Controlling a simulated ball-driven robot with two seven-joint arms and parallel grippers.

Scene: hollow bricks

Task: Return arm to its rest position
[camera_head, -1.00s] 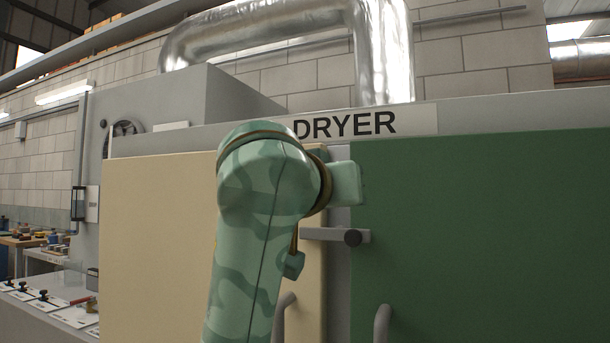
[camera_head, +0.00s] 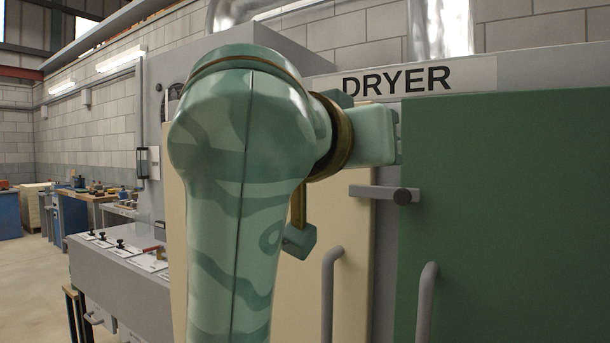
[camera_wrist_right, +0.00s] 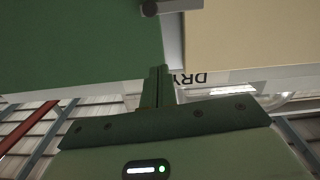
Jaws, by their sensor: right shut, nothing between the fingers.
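One of my arms, green with a camouflage pattern, rises through the middle of the head view in front of the dryer, and no gripper fingertips can be made out there. My right gripper (camera_wrist_right: 157,88) shows in the right wrist view, its dark green fingers together and empty. They point towards the dryer front, which appears upside down. The dryer has a cream door (camera_head: 348,270) and a green door (camera_head: 505,210), and both look shut. A grey latch bar (camera_head: 385,193) lies across the seam between them. My left gripper is not in view.
A DRYER sign (camera_head: 415,78) is above the doors. Upright grey handles stand on the cream door (camera_head: 328,295) and the green door (camera_head: 426,300). A grey bench (camera_head: 120,275) with labelled small items stands at the left, with open floor (camera_head: 30,285) beyond it.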

